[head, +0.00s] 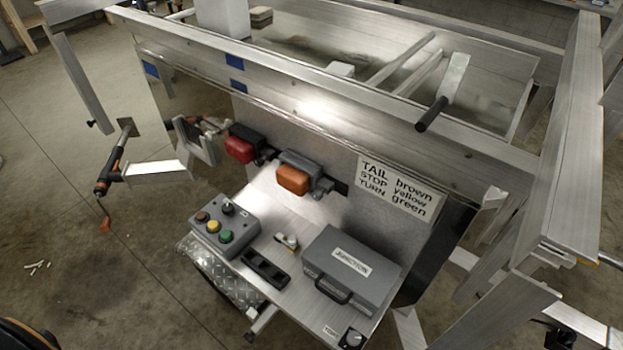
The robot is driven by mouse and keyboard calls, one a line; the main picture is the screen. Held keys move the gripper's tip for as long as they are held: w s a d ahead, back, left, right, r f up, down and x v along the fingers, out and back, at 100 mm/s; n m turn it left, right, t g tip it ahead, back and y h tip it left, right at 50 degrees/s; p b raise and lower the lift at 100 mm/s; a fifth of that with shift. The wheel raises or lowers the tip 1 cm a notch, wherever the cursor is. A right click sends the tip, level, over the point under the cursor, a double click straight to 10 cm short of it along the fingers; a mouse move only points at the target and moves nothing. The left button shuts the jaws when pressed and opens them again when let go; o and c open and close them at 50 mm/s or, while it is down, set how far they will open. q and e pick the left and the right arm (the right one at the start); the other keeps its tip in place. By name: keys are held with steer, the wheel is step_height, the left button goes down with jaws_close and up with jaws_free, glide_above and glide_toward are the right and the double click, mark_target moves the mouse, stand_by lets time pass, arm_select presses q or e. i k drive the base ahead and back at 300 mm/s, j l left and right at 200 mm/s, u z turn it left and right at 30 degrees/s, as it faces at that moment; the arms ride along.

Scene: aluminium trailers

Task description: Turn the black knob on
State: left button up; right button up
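A grey control box (226,236) sits at the left end of the metal shelf. On its top are a black knob (228,207), a red-brown button (202,217), a yellow button (213,226) and a green button (225,237). I cannot tell which way either knob points. Neither of my grippers shows in the head view.
A grey box labelled JUNCTION (352,268), a black switch block (266,269) and a small pale part with yellow (287,241) are on the shelf. Behind are a red lamp (239,149), an orange lamp (293,180) and a wire-colour label (398,187). Aluminium frames surround the shelf.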

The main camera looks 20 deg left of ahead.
mark_target(227, 209)
steer(key=u, duration=1.2)
steer(key=j+u, duration=0.1)
steer(key=j, duration=0.35)
